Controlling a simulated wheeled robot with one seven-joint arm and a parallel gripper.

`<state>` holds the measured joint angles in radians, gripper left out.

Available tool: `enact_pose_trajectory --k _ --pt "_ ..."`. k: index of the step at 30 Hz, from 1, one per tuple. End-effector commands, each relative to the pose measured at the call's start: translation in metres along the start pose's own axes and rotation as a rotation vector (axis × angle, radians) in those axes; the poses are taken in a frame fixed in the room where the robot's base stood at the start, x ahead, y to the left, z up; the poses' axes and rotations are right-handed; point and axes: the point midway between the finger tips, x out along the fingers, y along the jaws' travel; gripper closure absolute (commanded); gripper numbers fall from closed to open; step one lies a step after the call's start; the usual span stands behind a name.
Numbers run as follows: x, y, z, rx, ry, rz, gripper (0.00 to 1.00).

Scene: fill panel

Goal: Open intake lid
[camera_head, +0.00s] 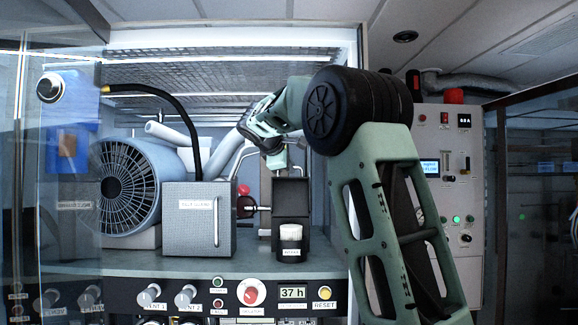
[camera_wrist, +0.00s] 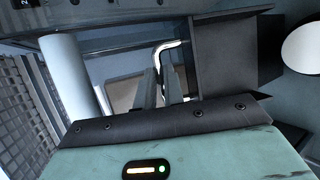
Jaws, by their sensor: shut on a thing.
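My gripper (camera_head: 277,158) is at the upper edge of the dark box, right of the grey cabinet, partly hidden by my arm. In the wrist view, its two grey fingers (camera_wrist: 160,80) are shut on a bent silver handle (camera_wrist: 170,44). The handle reaches a dark panel (camera_wrist: 225,50), which seems to be the intake lid; how far it is open I cannot tell.
A grey cabinet (camera_head: 195,225) with an upright handle and a large round fan (camera_head: 125,190) stand to the left. A black hose (camera_head: 175,103) arches above. A transparent panel edges the left side. Knobs and a display (camera_head: 293,293) line the front below.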

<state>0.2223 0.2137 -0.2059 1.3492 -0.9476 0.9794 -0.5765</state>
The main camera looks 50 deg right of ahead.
Motion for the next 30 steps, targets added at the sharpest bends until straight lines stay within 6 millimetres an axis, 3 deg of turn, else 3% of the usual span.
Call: enact_pose_trajectory --k 1,19,20,21,30 --pt "-0.0046 0.0129 0.0019 0.005 0.009 0.029 1.0" --pt "-0.0011 0.014 0.0033 0.008 0.004 0.028 1.0" --pt "-0.0011 0.0141 0.0033 0.008 0.005 0.029 0.82" --pt "-0.001 0.014 0.0032 0.008 0.005 0.028 0.71" --pt "0.0 0.0109 0.0018 0.007 0.004 0.023 0.69"
